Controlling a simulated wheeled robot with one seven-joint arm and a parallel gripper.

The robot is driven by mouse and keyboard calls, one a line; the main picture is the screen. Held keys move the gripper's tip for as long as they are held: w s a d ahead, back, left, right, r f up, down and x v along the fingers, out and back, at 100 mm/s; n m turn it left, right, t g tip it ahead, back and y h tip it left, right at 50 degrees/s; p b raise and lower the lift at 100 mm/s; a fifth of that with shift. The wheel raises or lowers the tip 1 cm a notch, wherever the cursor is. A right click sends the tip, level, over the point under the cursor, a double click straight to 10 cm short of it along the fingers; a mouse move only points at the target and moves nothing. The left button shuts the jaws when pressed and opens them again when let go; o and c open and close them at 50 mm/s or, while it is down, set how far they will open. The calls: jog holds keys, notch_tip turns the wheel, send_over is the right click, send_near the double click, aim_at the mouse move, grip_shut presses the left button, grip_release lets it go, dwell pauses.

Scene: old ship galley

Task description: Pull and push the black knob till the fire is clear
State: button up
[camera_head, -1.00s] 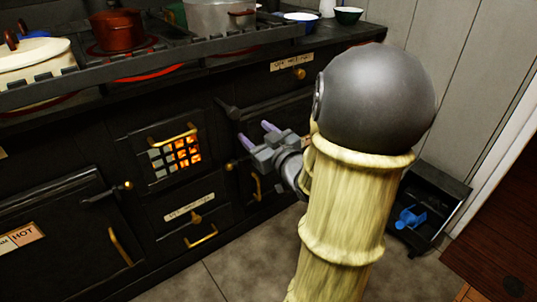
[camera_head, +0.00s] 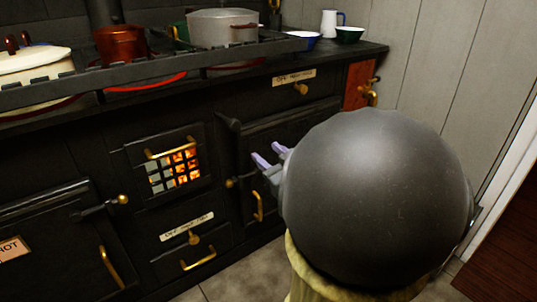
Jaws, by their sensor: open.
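The fire (camera_head: 182,170) glows orange behind the barred grate window in the black stove (camera_head: 60,140); its left squares look pale. My gripper (camera_head: 265,157) is open, its two purple fingertips in front of the stove's right door, right of the fire window. Much of the gripper is hidden behind my grey arm joint. A small knob on a dark latch (camera_head: 234,183) shows just left of and below the fingertips, apart from them in the picture. I cannot clearly make out a plain black knob. A brass knob (camera_head: 193,239) sits under the fire window, below a paper label.
Another brass knob (camera_head: 300,89) sits at the upper right of the stove. A red pot (camera_head: 122,45) and a grey pot (camera_head: 222,28) stand on top behind a rail (camera_head: 60,92). Brass handles and a left door latch (camera_head: 98,207) stick out in front.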

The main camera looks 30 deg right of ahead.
jog(key=shift+w+a+r+g+p, duration=0.1)
jog(key=shift+w+g+p, duration=0.2)
jog(key=shift+w+p, duration=0.2)
jog(key=c, duration=0.7)
jog(key=w+g+p, duration=0.1)
jog(key=p, duration=0.1)
jog(key=w+a+f+m+g+h+p, duration=0.1)
jog(key=p, duration=0.1)
jog(key=shift+a+f+m+g+h, duration=0.1)
jog(key=shift+a+m+g+h, duration=0.05)
jog(key=shift+m+g+h, duration=0.2)
grip_shut()
jog(key=s+a+f+g+y+p, duration=0.1)
jog(key=s+a+f+g+p, duration=0.1)
jog(key=s+a+g+p, duration=0.3)
jog(key=s+a+f+g+y+p, duration=0.1)
jog(key=s+a+f+g+p, duration=0.2)
jog(key=a+g, duration=0.4)
jog(key=s+a+p, duration=0.1)
jog(key=a, duration=0.3)
jog(key=shift+s+a+f+p, duration=0.2)
jog(key=shift+s+p, duration=0.2)
